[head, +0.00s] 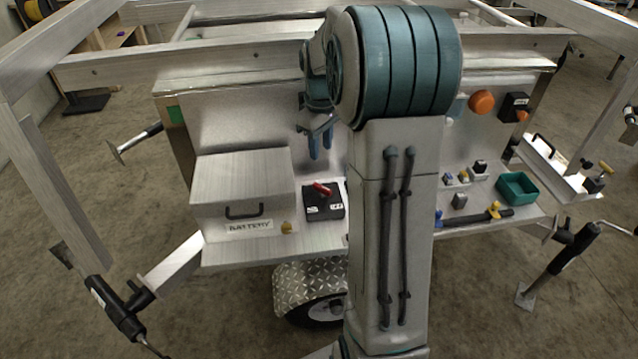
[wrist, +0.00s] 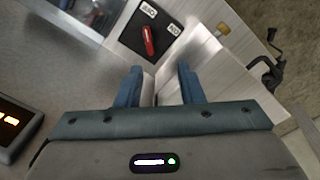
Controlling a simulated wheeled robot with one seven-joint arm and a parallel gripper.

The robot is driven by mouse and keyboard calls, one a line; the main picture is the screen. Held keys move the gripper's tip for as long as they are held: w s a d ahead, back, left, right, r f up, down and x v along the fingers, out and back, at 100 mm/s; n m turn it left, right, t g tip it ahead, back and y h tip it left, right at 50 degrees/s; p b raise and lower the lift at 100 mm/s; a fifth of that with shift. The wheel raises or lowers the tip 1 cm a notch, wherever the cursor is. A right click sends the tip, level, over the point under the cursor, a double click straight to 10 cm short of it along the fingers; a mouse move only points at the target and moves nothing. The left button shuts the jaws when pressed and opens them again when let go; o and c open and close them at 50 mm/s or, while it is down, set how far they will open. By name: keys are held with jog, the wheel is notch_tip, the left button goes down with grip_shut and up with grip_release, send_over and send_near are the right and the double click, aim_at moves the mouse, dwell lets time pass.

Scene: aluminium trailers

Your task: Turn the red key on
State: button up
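The red key (head: 321,189) sits on a black switch block (head: 323,208) with white labels, on the trailer's shelf just right of the battery box. In the wrist view the red key (wrist: 148,41) stands on the black block (wrist: 133,50), beyond my fingertips and a little left of the gap between them. My gripper (head: 320,145) is above and behind the block in the head view, its blue fingers pointing down. In the wrist view my gripper (wrist: 158,72) has its fingers apart with nothing between them. It does not touch the key.
The battery box (head: 243,190) with a black handle stands left of the block. Right of my arm are a green tray (head: 517,187), an orange round part (head: 481,102) and several small switches. Trailer frame rails cross the back. The shelf just in front of the block is clear.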

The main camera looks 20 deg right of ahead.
aim_at(325, 188)
jog(key=shift+n, duration=0.3)
jog(key=f, duration=0.5)
jog(key=w+d+f, duration=0.1)
jog(key=f, duration=0.5)
jog(key=w+d+f+b, duration=0.1)
jog(key=f, duration=0.4)
jog(key=shift+d+f, duration=0.15)
jog(key=shift+f, duration=0.05)
grip_shut()
